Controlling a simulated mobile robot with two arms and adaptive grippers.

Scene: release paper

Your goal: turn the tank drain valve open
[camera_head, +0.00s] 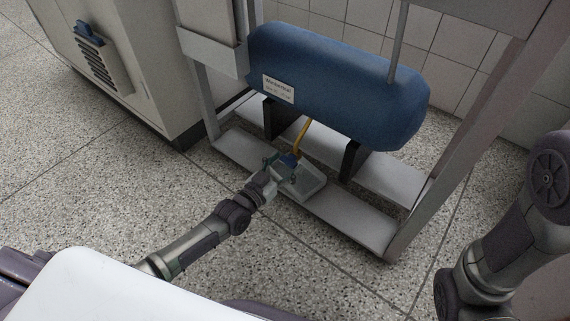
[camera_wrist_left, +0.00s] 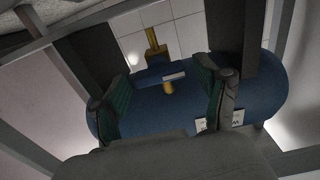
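The blue tank (camera_head: 340,85) lies horizontally in a metal frame; its blue body also fills the middle of the left wrist view (camera_wrist_left: 265,95). A yellow drain pipe (camera_head: 301,136) comes down below it. The blue valve handle (camera_head: 289,160) is small and partly hidden by my left gripper (camera_head: 275,166) in the head view. In the left wrist view, the handle (camera_wrist_left: 152,77) lies crosswise on the brass pipe (camera_wrist_left: 152,40), between the two green-padded fingers (camera_wrist_left: 161,74). The fingers stand apart, with narrow gaps at the handle's ends. My right gripper is out of view.
A pale tray (camera_head: 311,183) sits on the frame's lower shelf (camera_head: 350,222), just beside the left gripper. Metal posts (camera_head: 455,130) stand on both sides. A grey cabinet (camera_head: 148,60) is at left. Open speckled floor (camera_head: 120,190) lies in front.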

